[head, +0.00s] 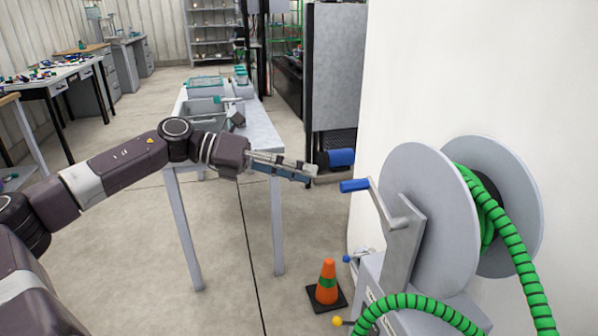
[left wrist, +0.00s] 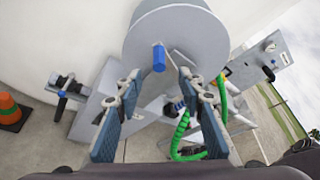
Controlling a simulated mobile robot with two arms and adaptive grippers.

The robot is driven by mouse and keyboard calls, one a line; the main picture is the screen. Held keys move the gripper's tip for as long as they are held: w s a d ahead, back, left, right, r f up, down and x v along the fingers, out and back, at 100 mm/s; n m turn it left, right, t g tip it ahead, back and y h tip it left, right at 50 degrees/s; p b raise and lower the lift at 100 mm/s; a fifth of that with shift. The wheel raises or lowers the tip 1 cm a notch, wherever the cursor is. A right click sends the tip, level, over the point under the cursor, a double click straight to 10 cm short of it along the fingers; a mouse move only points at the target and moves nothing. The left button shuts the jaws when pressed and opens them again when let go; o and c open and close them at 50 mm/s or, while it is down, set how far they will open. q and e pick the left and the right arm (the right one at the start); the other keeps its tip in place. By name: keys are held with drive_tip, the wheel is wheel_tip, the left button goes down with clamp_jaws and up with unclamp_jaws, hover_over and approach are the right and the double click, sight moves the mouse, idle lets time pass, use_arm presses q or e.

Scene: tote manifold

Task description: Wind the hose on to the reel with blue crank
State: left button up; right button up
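The reel (head: 428,215) stands at the right in the head view, a grey drum with two round flanges. A green ribbed hose (head: 512,240) hangs over it, with a few turns visible between the flanges. Its crank has a blue handle (head: 354,186) pointing left toward my left gripper (head: 312,172). In the left wrist view the blue handle (left wrist: 159,57) shows beyond and between the spread fingertips of my left gripper (left wrist: 160,86), apart from them. That gripper is open and empty. My right gripper is in neither view.
An orange cone (head: 327,283) stands on the floor left of the reel base. A table (head: 260,130) with grey bins is behind my left arm. A blue and dark cylinder (head: 341,157) appears just above the crank handle. A white wall (head: 470,70) is behind the reel.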

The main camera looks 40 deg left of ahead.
sight(341, 189)
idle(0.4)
